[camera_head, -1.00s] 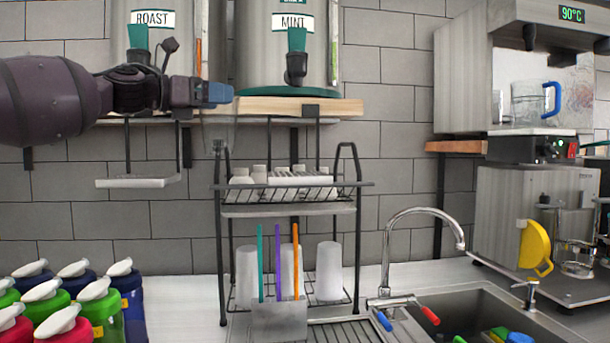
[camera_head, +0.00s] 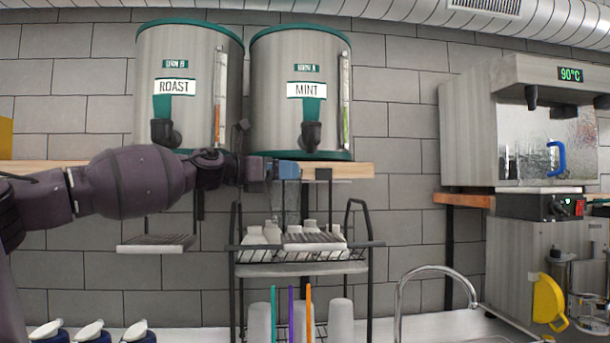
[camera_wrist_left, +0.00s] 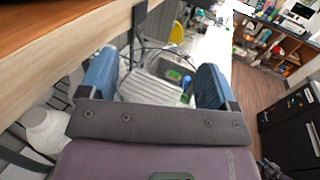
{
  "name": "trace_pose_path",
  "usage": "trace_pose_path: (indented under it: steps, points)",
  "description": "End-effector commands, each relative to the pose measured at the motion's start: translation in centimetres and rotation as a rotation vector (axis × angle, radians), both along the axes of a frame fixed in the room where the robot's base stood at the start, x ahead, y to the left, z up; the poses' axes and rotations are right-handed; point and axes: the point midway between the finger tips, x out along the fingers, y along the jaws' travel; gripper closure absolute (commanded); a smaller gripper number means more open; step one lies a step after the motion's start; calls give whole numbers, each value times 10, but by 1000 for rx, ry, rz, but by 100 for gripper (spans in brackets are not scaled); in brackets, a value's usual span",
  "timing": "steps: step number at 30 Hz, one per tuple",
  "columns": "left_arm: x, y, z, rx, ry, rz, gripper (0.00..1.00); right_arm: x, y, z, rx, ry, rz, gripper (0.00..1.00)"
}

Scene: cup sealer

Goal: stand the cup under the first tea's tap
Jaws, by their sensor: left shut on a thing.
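Two steel tea urns stand on the wooden shelf, the ROAST urn (camera_head: 190,60) on the left and the MINT urn (camera_head: 270,115) on the right. The roast tap (camera_head: 163,133) and the mint tap (camera_head: 310,137) face me. My left gripper (camera_head: 283,170) is in front of the shelf edge, just below and slightly left of the mint tap. It is shut on a clear cup (camera_head: 286,205), which hangs below the fingers and is hard to make out. In the left wrist view the blue fingers (camera_wrist_left: 155,82) stand apart around the transparent cup. My right gripper is out of view.
A drip tray (camera_head: 157,244) hangs under the roast tap and another (camera_head: 314,241) under the mint tap. A wire rack (camera_head: 300,268) with white items stands behind the cup. The wooden shelf (camera_head: 345,170) edge is close to my gripper. A faucet (camera_head: 435,272) is at right.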

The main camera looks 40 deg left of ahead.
Motion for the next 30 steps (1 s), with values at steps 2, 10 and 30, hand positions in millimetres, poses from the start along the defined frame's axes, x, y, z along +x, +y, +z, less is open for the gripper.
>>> trace_pose_path:
  steps: [2,10,30]
  points:
    - [7,-2,7,-2,-4,-1,49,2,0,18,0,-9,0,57]
    - [38,-11,5,-2,0,-1,49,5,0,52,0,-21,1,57]
    - [69,-20,-25,0,2,1,49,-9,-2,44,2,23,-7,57]
